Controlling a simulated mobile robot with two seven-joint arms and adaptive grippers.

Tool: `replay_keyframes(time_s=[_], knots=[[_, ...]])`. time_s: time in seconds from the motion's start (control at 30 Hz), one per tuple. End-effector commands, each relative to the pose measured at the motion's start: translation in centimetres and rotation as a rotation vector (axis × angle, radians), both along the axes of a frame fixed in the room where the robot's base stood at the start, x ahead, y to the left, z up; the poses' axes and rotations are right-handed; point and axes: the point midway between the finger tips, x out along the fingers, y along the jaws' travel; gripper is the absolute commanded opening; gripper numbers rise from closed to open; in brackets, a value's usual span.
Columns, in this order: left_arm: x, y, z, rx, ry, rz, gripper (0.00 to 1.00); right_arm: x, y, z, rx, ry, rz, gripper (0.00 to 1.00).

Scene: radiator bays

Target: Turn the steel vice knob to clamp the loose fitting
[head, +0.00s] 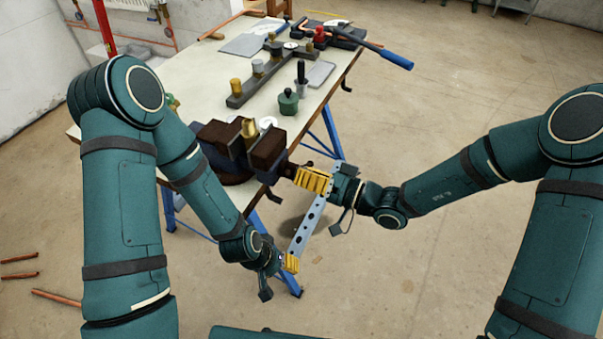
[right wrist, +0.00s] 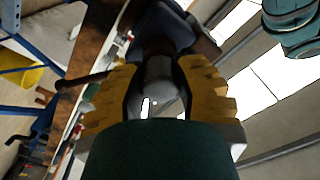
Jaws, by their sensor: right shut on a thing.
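The dark vice (head: 222,140) is mounted at the near edge of the workbench. A brass fitting (head: 249,128) stands upright between its brown jaws; I cannot tell how tightly they press on it. My right gripper (head: 306,178) is at the front end of the vice, its yellow fingers shut around the steel knob. In the right wrist view the grey knob (right wrist: 161,76) sits between both fingers (right wrist: 155,95). In the head view the fingers mostly hide the knob. My left gripper (head: 283,265) hangs low in front of the bench, away from the vice; its finger opening is unclear.
The workbench (head: 205,72) has blue legs. On it are a dark bar with several fittings (head: 262,75), a green container (head: 288,103), a grey plate (head: 243,45) and a blue-handled tool (head: 397,60). Copper pipes (head: 55,298) lie on the floor at left. Floor at right is clear.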

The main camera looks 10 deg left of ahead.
Motion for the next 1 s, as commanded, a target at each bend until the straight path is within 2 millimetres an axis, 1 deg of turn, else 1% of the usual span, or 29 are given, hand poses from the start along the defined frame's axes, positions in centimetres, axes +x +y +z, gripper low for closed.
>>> replay_keyframes(time_s=[0.47,0.8,1.0], knots=[[-0.7,-0.1,3.6,-0.003,0.015,-0.004,0.51,0.0,0.0,0.3,0.199,0.619,-0.001,0.00],[-1.2,-0.2,6.7,-0.006,0.029,-0.006,0.51,0.0,0.0,0.3,0.349,1.079,-0.001,0.00],[-0.7,-0.1,8.6,-0.003,0.019,0.002,0.51,0.0,0.0,0.3,0.436,1.347,-0.001,0.00]])
